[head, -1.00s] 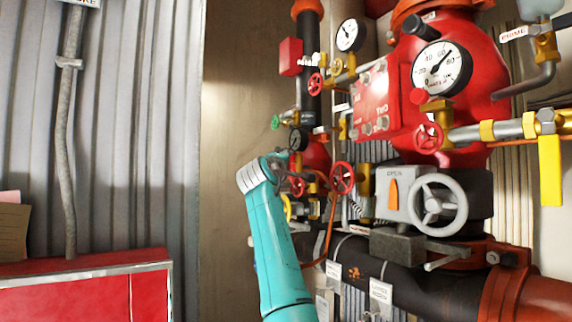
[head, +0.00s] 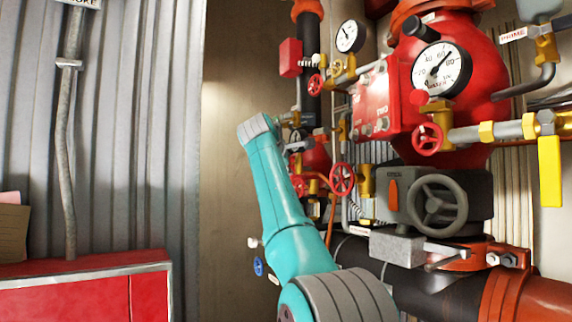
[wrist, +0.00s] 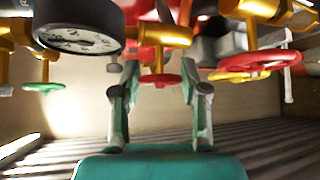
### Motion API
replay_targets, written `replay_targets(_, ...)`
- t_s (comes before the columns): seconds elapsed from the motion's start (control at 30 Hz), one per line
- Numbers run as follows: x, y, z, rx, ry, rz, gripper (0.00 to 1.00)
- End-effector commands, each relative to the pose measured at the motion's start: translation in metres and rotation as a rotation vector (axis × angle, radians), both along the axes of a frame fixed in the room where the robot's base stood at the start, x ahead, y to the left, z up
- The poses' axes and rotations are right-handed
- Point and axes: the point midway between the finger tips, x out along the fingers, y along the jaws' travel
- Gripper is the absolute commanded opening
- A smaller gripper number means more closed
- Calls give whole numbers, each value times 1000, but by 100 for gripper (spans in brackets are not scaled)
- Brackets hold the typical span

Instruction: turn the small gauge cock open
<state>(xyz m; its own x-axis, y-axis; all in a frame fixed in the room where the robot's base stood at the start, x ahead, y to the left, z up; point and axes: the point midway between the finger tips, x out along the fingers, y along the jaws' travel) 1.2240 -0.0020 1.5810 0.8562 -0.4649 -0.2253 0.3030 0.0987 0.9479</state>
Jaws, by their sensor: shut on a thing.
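In the wrist view, my gripper (wrist: 160,82) reaches forward with one finger on each side of a small red handle (wrist: 160,79). The handle is a small wheel on a brass stem, and I take it as the gauge cock. The fingertips close on its sides. A round black-rimmed gauge (wrist: 78,38) hangs close by at upper left. In the head view, my turquoise arm rises to the pipework left of the red valve body, and its wrist end hides the handle and most of the gripper.
A larger red handwheel (wrist: 250,64) is right of my gripper and a green one (wrist: 43,87) is left. In the head view, a grey handwheel (head: 440,204), a yellow lever (head: 550,170) and a big gauge (head: 441,70) stand right. The bare wall (head: 225,150) left of the arm is clear.

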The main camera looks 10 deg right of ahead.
Motion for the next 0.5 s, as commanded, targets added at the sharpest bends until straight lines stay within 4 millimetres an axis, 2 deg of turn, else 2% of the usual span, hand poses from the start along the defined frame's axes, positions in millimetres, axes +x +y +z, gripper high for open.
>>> replay_targets(0.47,0,-1,-2,-4,14,-1,9)
replay_targets(0.5,0,-1,-2,-4,14,-1,46)
